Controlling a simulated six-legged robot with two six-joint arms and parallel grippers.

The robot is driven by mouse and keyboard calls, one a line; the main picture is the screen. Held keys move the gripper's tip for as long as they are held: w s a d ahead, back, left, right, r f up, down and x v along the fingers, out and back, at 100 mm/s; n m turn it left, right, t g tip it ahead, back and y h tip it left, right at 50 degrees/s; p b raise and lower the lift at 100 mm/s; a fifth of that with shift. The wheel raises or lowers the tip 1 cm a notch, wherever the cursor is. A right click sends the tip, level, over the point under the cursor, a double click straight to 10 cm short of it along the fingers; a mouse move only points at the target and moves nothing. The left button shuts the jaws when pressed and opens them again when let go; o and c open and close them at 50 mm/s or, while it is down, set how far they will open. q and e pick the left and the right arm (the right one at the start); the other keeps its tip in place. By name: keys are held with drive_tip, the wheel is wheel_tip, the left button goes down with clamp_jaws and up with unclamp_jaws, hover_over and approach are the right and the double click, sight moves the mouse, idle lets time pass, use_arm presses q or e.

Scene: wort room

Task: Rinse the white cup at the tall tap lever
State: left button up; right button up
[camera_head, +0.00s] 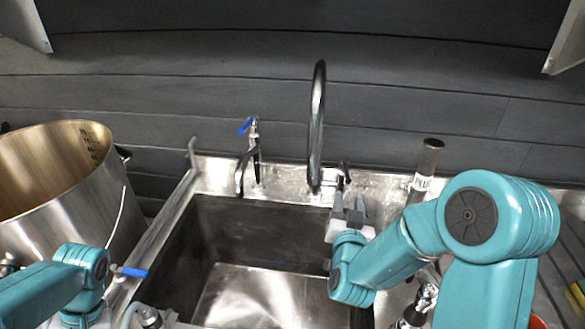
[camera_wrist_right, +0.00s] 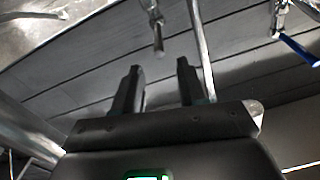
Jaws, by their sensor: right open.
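The tall arched tap (camera_head: 317,120) stands at the back rim of the sink, with a dark lever (camera_head: 343,173) at its right. My right gripper (camera_head: 350,205) is just in front of this lever, over the back right of the sink. In the right wrist view its two fingers (camera_wrist_right: 158,75) stand apart with nothing between them. Whether a finger touches the lever I cannot tell. I cannot make out a white cup in either view.
The steel sink (camera_head: 190,240) is open and its visible floor looks empty. A smaller tap with a blue lever (camera_head: 246,126) stands left of the tall tap. A large steel pot (camera_head: 85,215) is at the left. A dark upright cylinder (camera_head: 428,160) stands at the right.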

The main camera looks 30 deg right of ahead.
sight(348, 174)
use_arm(q)
drive_tip(key=shift+s+r, duration=0.1)
drive_tip(key=shift+r, duration=0.05)
drive_tip(key=shift+s+r+p, duration=0.2)
drive_tip(key=shift+r+p, duration=1.05)
use_arm(e)
drive_tip(key=x, duration=1)
drive_tip(key=shift+d+r, duration=0.1)
drive_tip(key=shift+d, duration=0.25)
use_arm(q)
drive_tip(key=shift+w, duration=0.15)
use_arm(e)
drive_tip(key=shift+w+d, duration=0.3)
drive_tip(key=shift+w, duration=0.3)
drive_tip(key=shift+s, duration=0.1)
drive_tip(key=shift+c, duration=0.3)
clamp_jaws()
